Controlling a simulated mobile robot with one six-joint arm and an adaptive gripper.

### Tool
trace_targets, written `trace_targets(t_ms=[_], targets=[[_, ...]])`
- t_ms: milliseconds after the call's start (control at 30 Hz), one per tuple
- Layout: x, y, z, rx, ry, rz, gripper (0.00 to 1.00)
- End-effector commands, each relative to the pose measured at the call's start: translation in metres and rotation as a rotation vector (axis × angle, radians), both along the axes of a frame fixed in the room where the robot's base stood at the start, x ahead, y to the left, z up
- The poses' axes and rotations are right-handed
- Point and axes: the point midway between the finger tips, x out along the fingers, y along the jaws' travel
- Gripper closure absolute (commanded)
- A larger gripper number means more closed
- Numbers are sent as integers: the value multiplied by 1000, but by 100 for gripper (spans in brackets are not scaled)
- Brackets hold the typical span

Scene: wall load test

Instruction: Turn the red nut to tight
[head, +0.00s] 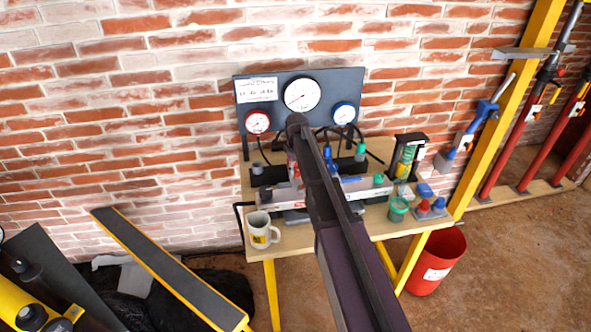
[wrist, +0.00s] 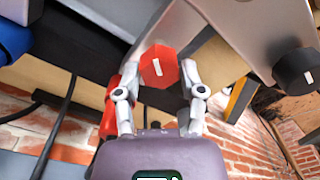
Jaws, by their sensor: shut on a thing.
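The red nut (wrist: 159,63) is a six-sided red head with a short white line on its face, near the top middle of the wrist view. My gripper (wrist: 162,76) has one grey finger on each side of it and is shut on it. The white line is tilted a little from upright in that view. In the head view my own arm covers the middle of the workbench (head: 400,228), and I cannot make out the nut or the fingertips there.
In the wrist view a black knob (wrist: 297,71) sits to the right on a grey bar, and a red part (wrist: 110,112) is close beside the left finger. In the head view a gauge panel (head: 345,80) stands behind the bench, with a mug (head: 260,230) at the front left.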

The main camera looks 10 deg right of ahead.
Motion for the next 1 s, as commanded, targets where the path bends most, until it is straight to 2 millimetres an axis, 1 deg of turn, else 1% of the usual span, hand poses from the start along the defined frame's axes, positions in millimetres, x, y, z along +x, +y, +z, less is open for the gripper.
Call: trace_targets(t_ms=[267, 467, 667, 1000], targets=[[-1, 0, 0, 0, 1, -35, 96], [-1, 1, 0, 1, 2, -119, 96], [-1, 1, 0, 1, 3, -262, 96], [-1, 0, 0, 1, 2, -567, 96]])
